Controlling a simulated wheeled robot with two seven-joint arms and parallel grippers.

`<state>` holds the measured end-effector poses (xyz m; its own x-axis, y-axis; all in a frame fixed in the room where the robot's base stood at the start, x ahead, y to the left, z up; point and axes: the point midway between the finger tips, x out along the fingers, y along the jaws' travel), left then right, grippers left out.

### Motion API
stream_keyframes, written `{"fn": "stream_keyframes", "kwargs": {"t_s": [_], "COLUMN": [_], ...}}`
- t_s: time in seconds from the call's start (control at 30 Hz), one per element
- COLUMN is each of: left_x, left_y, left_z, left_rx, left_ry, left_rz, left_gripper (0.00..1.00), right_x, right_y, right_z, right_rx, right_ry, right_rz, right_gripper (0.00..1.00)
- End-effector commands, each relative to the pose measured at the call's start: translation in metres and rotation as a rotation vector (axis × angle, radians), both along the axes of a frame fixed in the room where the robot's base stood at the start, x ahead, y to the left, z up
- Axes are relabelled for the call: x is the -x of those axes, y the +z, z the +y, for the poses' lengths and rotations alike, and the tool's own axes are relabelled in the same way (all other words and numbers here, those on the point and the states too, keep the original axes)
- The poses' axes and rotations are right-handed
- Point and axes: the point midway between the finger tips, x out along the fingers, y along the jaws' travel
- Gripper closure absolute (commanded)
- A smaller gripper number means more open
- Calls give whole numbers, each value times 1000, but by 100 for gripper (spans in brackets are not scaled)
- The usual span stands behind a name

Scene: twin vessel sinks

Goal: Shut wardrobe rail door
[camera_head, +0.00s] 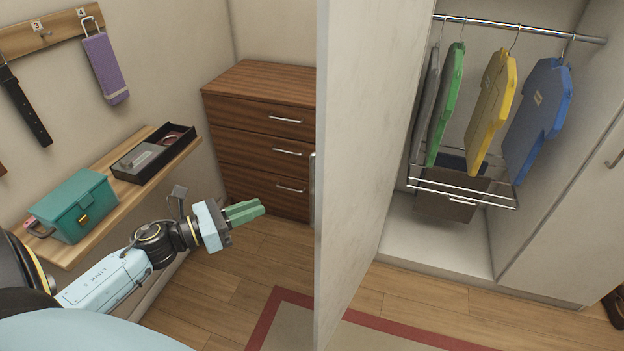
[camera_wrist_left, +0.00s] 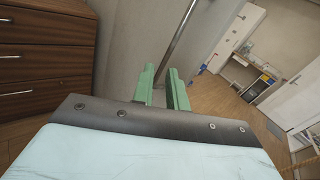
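The wardrobe rail door (camera_head: 370,150) stands open, a tall pale panel across the middle of the head view. Its metal handle (camera_head: 313,178) shows only as a thin strip at the door's left edge. In the left wrist view the handle is a long metal bar (camera_wrist_left: 180,40) on the pale door panel (camera_wrist_left: 215,45), beyond the fingertips. My left gripper (camera_head: 246,211) is left of the door, apart from it. Its green fingers (camera_wrist_left: 163,85) have an empty gap between them. My right gripper is not in view.
The open wardrobe has a rail (camera_head: 520,28) with several hanging garments and a wire rack (camera_head: 460,190). A brown drawer chest (camera_head: 262,130) stands behind my left gripper. A wooden shelf (camera_head: 60,245) holds a teal box (camera_head: 75,207) and black tray (camera_head: 155,155).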

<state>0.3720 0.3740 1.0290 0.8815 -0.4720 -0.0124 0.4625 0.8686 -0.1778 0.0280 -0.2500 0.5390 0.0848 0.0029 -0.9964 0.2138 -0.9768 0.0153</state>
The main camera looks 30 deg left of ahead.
Motion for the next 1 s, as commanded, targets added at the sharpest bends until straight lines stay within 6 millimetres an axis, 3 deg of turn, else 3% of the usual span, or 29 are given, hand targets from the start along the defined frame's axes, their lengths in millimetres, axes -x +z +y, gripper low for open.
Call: {"fn": "stream_keyframes", "kwargs": {"t_s": [0.07, 0.2, 0.7, 1.0], "left_x": [3, -1, -75, -105], "left_y": [19, 29, 31, 29], "left_z": [-9, -17, -63, -82], "left_rx": [-96, -153, -148, -147], "left_ry": [-52, -83, -78, -78], "left_rz": [-64, -106, -105, -102], "left_gripper": [85, 85, 85, 85], "right_x": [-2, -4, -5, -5], "right_y": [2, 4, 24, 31], "right_z": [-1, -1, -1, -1], "right_rx": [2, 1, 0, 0], "right_ry": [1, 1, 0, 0], "right_rz": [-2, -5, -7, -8], "right_gripper": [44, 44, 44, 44]}}
